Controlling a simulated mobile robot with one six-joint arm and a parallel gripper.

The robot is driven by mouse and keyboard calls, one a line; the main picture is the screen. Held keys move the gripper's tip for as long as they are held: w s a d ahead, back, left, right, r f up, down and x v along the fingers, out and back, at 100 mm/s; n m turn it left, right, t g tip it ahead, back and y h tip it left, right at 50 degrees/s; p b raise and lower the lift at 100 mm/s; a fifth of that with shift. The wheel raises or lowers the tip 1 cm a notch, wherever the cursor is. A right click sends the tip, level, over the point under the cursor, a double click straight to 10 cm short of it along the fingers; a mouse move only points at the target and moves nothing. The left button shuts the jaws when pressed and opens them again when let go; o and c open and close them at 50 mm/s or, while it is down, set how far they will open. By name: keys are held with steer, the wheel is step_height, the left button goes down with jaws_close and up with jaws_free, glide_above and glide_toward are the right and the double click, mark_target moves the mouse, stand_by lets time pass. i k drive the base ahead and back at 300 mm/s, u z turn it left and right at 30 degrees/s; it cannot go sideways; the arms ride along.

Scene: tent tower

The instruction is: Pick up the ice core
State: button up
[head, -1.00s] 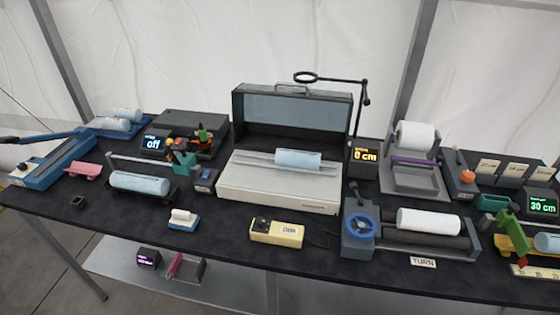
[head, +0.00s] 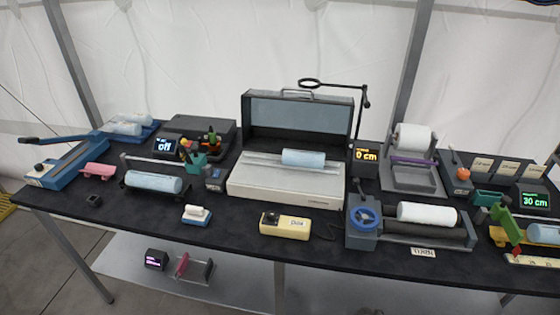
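Several pale blue cylinders look like ice cores, and I cannot tell which one the task means. One core (head: 303,158) lies on the open grey case-like device in the middle of the table. Another core (head: 153,182) lies in a dark cradle at the left. Two paler cores (head: 122,127) lie on a blue tray at the back left. Part of one more core (head: 543,233) shows at the right edge. A white cylinder (head: 426,213) rests on a roller device at the right. My gripper is not in view.
The dark table (head: 240,232) is crowded. A thin black arm with a ring (head: 335,83) rises behind the open device (head: 285,188). A yellow box (head: 285,224) and a small white-and-blue block (head: 196,215) stand near the front edge. A lower shelf (head: 230,285) holds small items.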

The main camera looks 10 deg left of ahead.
mark_target(303, 159)
steer(key=k, duration=0.2)
steer(key=u, duration=2.35)
steer(key=k, duration=0.65)
steer(key=z, duration=0.3)
steer(key=i, duration=1.65)
steer(key=u, duration=0.2)
